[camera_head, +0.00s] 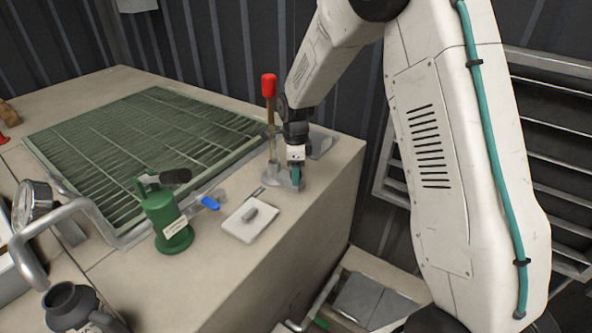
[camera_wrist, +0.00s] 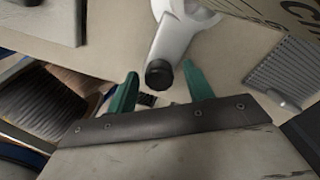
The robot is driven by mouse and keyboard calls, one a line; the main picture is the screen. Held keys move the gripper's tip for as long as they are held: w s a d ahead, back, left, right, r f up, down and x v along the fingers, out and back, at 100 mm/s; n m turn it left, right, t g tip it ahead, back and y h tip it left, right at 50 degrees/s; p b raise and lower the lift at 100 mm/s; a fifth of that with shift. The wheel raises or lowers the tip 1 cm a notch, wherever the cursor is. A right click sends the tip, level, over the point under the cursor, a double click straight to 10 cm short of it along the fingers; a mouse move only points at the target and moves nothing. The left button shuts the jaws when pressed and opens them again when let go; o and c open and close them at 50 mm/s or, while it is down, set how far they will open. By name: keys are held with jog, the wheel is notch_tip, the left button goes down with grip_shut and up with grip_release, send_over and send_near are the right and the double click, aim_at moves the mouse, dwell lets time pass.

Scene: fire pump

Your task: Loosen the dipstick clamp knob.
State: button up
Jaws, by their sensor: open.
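The dipstick with its red handle (camera_head: 268,86) stands upright at the right end of the pale bench, its foot in a grey clamp (camera_head: 275,182). My gripper (camera_head: 295,178) points down at the clamp and hides part of it. In the wrist view, the black clamp knob (camera_wrist: 159,76) sits on the end of a light grey arm of the clamp (camera_wrist: 176,38). My open gripper (camera_wrist: 158,70) has one teal finger on each side of the knob, with a visible gap on both sides. The depth between knob and fingertips is hard to judge.
A white plate with a small grey handle (camera_head: 240,228), a blue-handled lever (camera_head: 209,202) and a green pump-like body (camera_head: 166,215) stand to the left. A green grating (camera_head: 130,150) covers the bench behind. The bench edge drops off close on the right.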

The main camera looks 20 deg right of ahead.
jog(key=c, duration=1)
jog(key=shift+o, duration=0.2)
